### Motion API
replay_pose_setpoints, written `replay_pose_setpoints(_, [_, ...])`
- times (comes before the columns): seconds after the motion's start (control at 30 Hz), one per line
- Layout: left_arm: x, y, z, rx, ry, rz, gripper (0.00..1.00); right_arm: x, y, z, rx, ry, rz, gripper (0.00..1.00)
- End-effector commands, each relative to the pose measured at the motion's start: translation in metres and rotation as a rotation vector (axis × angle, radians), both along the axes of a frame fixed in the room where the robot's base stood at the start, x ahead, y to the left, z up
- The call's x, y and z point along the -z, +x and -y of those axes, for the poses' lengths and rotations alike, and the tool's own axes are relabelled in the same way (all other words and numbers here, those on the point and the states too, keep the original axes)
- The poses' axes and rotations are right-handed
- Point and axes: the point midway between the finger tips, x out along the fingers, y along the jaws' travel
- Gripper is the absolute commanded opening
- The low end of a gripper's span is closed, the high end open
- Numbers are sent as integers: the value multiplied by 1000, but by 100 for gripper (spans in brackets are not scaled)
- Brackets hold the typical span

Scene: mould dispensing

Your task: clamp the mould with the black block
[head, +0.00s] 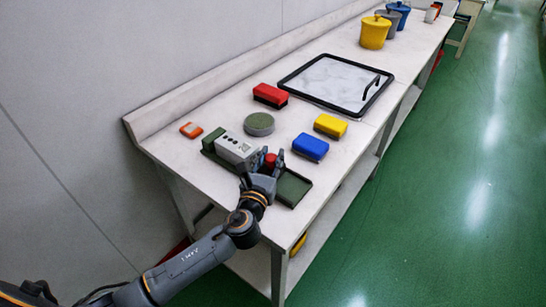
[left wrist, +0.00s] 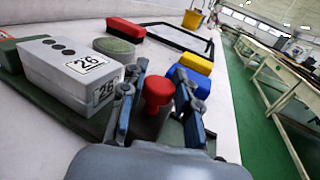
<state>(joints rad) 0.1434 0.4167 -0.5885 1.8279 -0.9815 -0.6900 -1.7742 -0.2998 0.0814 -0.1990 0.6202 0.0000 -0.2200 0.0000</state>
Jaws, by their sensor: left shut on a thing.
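The mould (head: 235,147) is a pale grey block with holes on top and a "26" label. It sits on a long dark green base (head: 293,188), and the left wrist view shows the mould (left wrist: 68,72) at left. My left gripper (head: 264,167) is beside the mould's right end, shut on a red knob (head: 270,160). In the left wrist view the red knob (left wrist: 158,92) stands between the two fingers. The fingers hide what is under the knob, and I cannot clearly make out the black block. My right gripper is not in view.
Behind the base are a round green-topped puck (head: 259,124), a red block (head: 270,95), a blue block (head: 310,147) and a yellow block (head: 330,126). An orange piece (head: 191,130) lies at left. A black-framed panel (head: 335,82) and pots (head: 374,33) are farther back.

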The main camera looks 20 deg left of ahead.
Motion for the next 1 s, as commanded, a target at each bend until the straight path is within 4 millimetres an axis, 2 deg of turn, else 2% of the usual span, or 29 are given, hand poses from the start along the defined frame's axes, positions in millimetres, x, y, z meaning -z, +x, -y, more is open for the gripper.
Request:
replay_pose_setpoints(0.03, [-3,5,-14,-11,9,0,0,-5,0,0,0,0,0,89])
replay_pose_setpoints(0.2, [-2,15,-44,-13,10,1,0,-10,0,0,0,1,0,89])
replay_pose_setpoints(0.33, [-2,19,-53,-14,7,2,0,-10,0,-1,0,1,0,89])
replay_pose_setpoints(0.57, [-1,19,-53,-13,6,2,0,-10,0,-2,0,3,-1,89])
replay_pose_setpoints(0.6, [-1,18,-53,-13,6,2,34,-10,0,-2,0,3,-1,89])
replay_pose_setpoints(0.7, [-1,18,-52,-12,5,1,55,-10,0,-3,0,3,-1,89])
replay_pose_setpoints(1.0, [-1,17,-50,-8,4,0,55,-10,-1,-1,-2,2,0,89])
